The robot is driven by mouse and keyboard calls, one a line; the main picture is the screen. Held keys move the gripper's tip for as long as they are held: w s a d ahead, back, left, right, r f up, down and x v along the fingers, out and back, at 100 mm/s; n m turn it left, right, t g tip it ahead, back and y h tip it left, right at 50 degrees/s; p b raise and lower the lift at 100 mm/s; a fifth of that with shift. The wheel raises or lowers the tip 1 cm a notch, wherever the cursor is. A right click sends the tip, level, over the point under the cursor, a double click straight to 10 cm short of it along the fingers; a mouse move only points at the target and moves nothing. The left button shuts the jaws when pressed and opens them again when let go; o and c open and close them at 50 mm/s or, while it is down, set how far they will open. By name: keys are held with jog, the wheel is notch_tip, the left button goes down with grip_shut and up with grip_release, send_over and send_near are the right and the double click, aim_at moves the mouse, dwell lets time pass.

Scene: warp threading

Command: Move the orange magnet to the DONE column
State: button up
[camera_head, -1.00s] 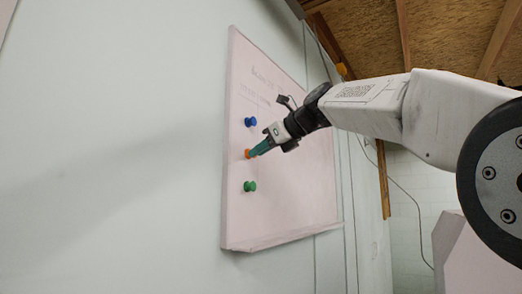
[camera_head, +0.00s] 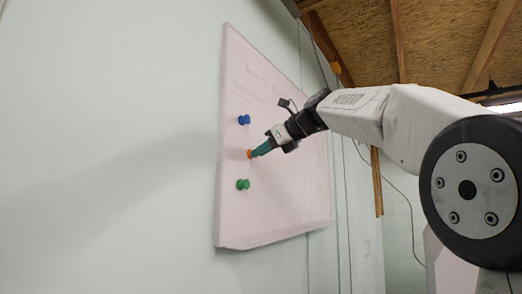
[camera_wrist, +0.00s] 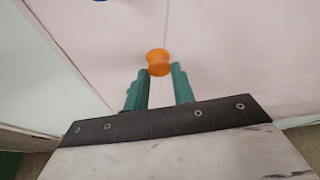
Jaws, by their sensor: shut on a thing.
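The orange magnet (camera_head: 250,154) is at the whiteboard (camera_head: 285,200), a little right of the blue and green magnets' line. In the wrist view the orange magnet (camera_wrist: 158,60) sits between the green fingertips of my gripper (camera_wrist: 160,72). My gripper (camera_head: 257,152) is shut on it. I cannot tell whether the magnet still touches the board. Handwriting runs along the upper part of the board, too small to read, so I cannot pick out the DONE column. A thin line (camera_wrist: 167,22) on the board runs up just behind the magnet in the wrist view.
A blue magnet (camera_head: 244,120) is above the orange one, and a green magnet (camera_head: 243,184) is below it, both on the board's left part. The board right of my gripper looks free of magnets. A ledge runs along the board's lower edge.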

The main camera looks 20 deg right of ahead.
jog(key=shift+w+d, duration=0.9)
jog(key=shift+d, duration=0.25)
jog(key=shift+w+d, duration=0.85)
jog(key=shift+d, duration=0.3)
jog(key=shift+f, duration=0.1)
jog(key=o, duration=1)
jog(key=shift+w, duration=0.1)
jog(key=v, duration=0.7)
jog(key=shift+s+d, duration=0.15)
jog(key=shift+s, duration=0.25)
